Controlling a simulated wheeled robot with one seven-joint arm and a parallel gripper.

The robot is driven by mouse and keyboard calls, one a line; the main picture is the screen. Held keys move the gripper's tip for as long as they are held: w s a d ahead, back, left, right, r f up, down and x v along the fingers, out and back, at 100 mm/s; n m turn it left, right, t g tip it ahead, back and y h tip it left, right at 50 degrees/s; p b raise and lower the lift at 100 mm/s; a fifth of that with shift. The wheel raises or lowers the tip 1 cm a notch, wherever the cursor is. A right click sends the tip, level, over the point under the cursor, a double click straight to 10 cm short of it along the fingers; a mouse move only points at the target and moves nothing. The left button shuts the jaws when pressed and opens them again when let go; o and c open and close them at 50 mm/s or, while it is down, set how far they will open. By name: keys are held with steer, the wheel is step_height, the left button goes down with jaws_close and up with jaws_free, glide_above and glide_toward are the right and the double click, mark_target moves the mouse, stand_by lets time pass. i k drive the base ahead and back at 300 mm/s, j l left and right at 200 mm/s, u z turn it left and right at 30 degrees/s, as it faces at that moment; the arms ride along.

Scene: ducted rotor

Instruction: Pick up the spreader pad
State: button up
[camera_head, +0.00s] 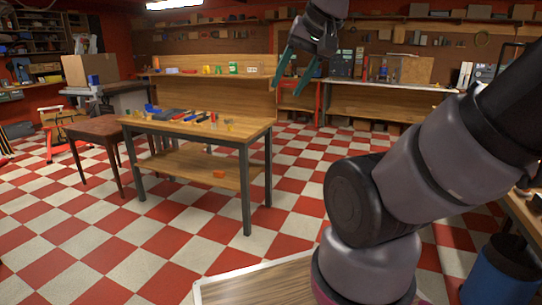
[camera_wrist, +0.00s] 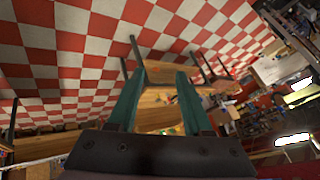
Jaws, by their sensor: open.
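I cannot tell for sure which thing is the spreader pad. Several small items lie on the top of the wooden workbench (camera_head: 250,130), among them a flat dark grey piece (camera_head: 170,115), a blue item (camera_head: 151,109) and yellow pieces. A small orange-red block (camera_head: 219,174) lies on the bench's lower shelf (camera_head: 184,164). My gripper (camera_head: 287,90) has teal fingers, spread apart with nothing between them. It is raised in the air, to the right of the bench in the head view. Its fingers also show in the wrist view (camera_wrist: 161,72), tilted, with the bench beyond.
A dark red-brown table (camera_head: 100,127) stands just left of the bench. A long wooden counter (camera_head: 385,101) runs along the back wall. A blue bin (camera_head: 502,275) is at the lower right. The checkered floor in front of the bench is clear.

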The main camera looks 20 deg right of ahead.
mark_target(526, 192)
steer(key=i+l+z, duration=0.2)
steer(key=z, duration=0.2)
steer(key=i+z, duration=0.4)
steer(key=i+l+z, duration=0.1)
steer(key=i+z, duration=0.15)
steer(key=z, duration=0.15)
steer(key=i+j+z, duration=0.1)
steer(key=i+z, duration=0.3)
steer(key=i+l+z, duration=0.1)
steer(key=i+z, duration=0.65)
steer(key=i+j+z, duration=0.1)
steer(key=i+z, duration=0.25)
steer(key=k, duration=0.1)
